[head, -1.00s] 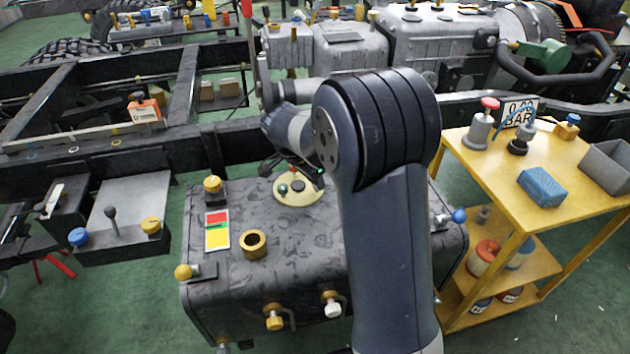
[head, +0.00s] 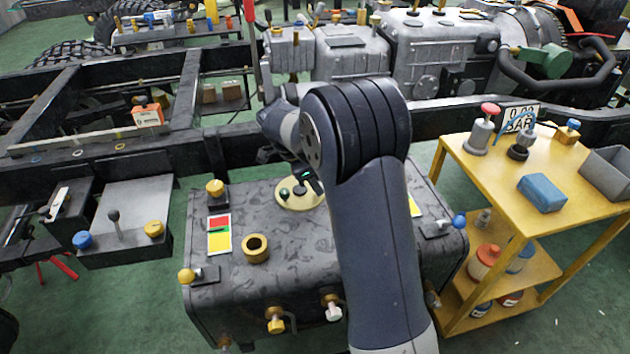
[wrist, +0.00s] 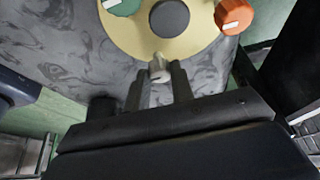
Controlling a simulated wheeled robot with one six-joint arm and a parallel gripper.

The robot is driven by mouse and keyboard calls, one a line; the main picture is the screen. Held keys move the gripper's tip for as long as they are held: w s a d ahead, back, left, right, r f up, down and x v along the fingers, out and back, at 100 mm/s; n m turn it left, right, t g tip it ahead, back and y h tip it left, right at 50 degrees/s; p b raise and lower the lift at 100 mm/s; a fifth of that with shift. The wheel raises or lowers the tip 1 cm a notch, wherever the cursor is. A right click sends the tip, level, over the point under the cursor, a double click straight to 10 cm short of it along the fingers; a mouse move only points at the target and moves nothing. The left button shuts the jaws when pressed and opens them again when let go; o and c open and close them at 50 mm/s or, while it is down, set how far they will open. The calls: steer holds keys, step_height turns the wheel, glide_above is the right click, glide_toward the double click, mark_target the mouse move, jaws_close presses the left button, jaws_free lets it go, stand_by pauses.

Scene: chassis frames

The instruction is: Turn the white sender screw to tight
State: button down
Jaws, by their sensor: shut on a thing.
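The white sender screw (wrist: 158,68) sits at the edge of a round cream sender plate (wrist: 117,35) and shows pale grey in the wrist view. My gripper (wrist: 160,80) has its two dark fingers on either side of the screw, shut on it. The screw's lower part is hidden by the fingers. In the head view the sender plate (head: 298,202) lies on top of the dark tank, partly covered by my arm. The screw cannot be made out there.
The mottled tank (head: 300,255) carries a brass filler neck (head: 256,249). A yellow cart (head: 480,160) stands at the right.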

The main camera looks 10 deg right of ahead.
steer(key=c, duration=1.2)
jaws_free()
steer(key=shift+r, duration=0.1)
steer(key=p+v, duration=0.2)
steer(key=v, duration=0.8)
steer(key=shift+a+r+p, duration=0.2)
steer(key=shift+r+p, duration=0.05)
steer(key=shift+p, duration=0.1)
steer(key=b+x, duration=0.2)
steer(key=x, duration=0.8)
steer(key=shift+d+f+b, duration=0.2)
steer(key=shift+f+b, duration=0.1)
steer(key=shift+b, duration=0.1)
steer(key=shift+n, duration=0.3)
